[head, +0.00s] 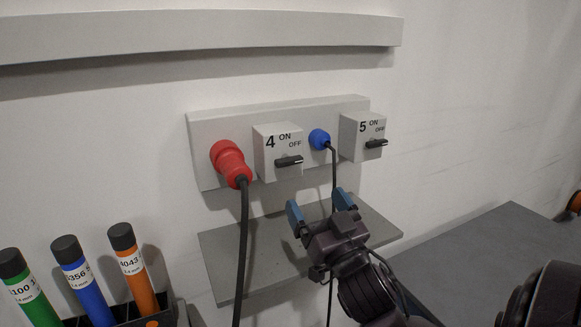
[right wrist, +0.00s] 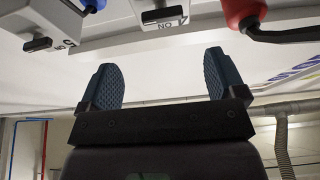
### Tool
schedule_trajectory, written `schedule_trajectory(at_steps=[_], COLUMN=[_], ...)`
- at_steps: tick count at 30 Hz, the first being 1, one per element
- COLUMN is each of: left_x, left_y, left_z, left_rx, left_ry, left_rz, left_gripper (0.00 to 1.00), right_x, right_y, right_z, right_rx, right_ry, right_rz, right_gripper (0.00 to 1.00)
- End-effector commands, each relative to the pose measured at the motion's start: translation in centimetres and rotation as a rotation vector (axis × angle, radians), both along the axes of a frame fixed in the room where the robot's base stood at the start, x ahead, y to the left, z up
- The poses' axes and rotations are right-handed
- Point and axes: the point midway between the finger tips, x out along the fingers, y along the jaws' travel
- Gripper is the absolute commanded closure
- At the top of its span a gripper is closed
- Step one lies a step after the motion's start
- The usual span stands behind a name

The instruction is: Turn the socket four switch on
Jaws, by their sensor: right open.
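The socket four switch is a light grey box (head: 270,165) marked 4, ON and OFF, on the wall panel. Its black handle (head: 289,161) lies nearly level and points right, on the side of the OFF mark. The box also shows upside down at the top of the right wrist view (right wrist: 182,14), with its handle (right wrist: 160,15). My right gripper (head: 319,205) is open and empty, its blue fingers apart, below and slightly right of the switch and touching nothing. In the right wrist view the fingers (right wrist: 160,65) have clear space between them. My left gripper is not in view.
A red plug (head: 231,161) with a hanging cable is left of switch 4. A blue plug (head: 319,139) with a cable is right of it, then switch box 5 (head: 355,147). A grey shelf (head: 228,262) lies below. Labelled tubes (head: 82,285) stand at lower left.

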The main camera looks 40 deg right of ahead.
Motion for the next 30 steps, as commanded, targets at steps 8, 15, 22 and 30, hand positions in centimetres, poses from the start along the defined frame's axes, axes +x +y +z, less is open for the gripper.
schedule_trajectory(at_steps=[8, 15, 22, 30], left_x=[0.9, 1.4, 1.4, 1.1], left_y=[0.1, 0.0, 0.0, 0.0], left_z=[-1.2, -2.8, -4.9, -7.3], left_rx=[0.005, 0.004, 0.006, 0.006], left_ry=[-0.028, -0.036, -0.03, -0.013], left_rz=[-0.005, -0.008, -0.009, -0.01], left_gripper=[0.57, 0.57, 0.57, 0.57], right_x=[2.3, 4.0, 5.5, 7.1], right_y=[-0.6, -1.2, -1.7, -2.2], right_z=[0.7, 1.4, 1.9, 2.7], right_rx=[-0.005, -0.005, -0.005, -0.005], right_ry=[-0.004, -0.002, -0.002, 0.003], right_rz=[0.003, 0.002, 0.002, 0.0], right_gripper=[0.11, 0.11, 0.11, 0.11])
